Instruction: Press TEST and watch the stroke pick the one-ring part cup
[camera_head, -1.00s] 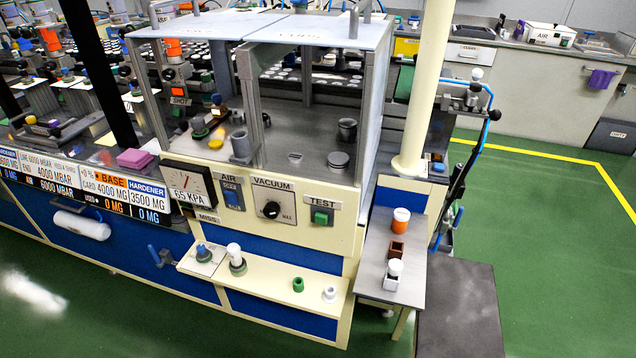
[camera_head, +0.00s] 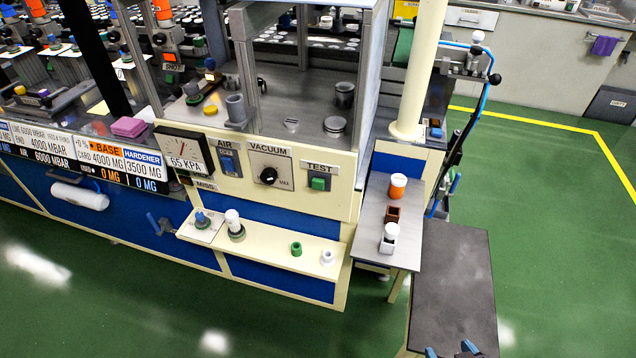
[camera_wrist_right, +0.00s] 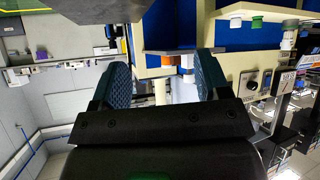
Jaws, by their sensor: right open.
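The green TEST button (camera_head: 319,183) sits under its TEST label on the cream panel, right of the VACUUM knob (camera_head: 268,175). On the shelf below are a green cup (camera_head: 296,249) and a white cup (camera_head: 327,257); I cannot make out any rings on them. The gauge (camera_head: 184,150) reads 65 KPA. My right gripper (camera_head: 451,351) shows only its blue fingertips at the bottom edge, over the dark bench top. In the right wrist view its jaws (camera_wrist_right: 160,82) are apart and empty, with the panel upside down beyond. My left gripper is not in view.
A narrow grey side table (camera_head: 376,235) holds an orange white-topped jar (camera_head: 398,186), a brown box (camera_head: 392,214) and a white container (camera_head: 389,238). A dark bench (camera_head: 452,275) stands right of it. A cream post (camera_head: 415,80) rises beside the cabinet. Green floor is clear in front.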

